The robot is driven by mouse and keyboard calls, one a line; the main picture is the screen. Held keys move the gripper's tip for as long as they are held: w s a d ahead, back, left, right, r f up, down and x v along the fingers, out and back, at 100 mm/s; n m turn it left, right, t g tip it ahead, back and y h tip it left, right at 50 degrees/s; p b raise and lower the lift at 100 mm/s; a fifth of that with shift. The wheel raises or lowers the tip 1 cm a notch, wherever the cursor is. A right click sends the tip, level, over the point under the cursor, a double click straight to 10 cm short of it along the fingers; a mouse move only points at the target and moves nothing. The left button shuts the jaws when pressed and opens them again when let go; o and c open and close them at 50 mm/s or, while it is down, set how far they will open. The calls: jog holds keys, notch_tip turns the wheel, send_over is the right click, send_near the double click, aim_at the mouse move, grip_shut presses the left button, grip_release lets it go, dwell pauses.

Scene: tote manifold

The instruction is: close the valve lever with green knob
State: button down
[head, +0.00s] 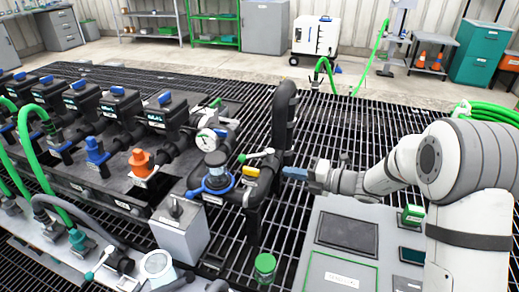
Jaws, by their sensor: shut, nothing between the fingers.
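A pale valve lever (258,155) with a green knob (241,158) at its left end sits on the black pipework at the middle of the head view. A yellow part (250,171) is just below it. The lever lies roughly sideways, and its right end meets the dark valve body beside the tall black pipe. My gripper (292,172) has blue fingertips and reaches in from the right. It is shut and empty, pointing left, a little right of and below the lever. It looks apart from the lever, though the depth gap is hard to judge.
Another pale lever (103,258) with a teal knob stands at the lower left. A tall black pipe (282,120) rises right behind the valve. A gauge (206,140) and a blue ring handle (216,182) crowd its left. A green-lidded jar (265,264) stands below. Grating (350,125) behind is open.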

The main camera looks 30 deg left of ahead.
jog(key=m+p, duration=0.1)
jog(key=m, duration=0.2)
jog(key=m+b, duration=0.1)
jog(key=b, duration=0.1)
send_near(248, 158)
jog(key=s+a, duration=0.2)
jog(key=s, duration=0.1)
jog(key=shift+s+f, duration=0.1)
jog(key=shift+f, duration=0.15)
jog(key=w+a, duration=0.2)
jog(key=shift+a+f, duration=0.3)
jog(key=shift+a, duration=0.1)
jog(key=shift+w+a, duration=0.3)
jog(key=shift+a, duration=0.1)
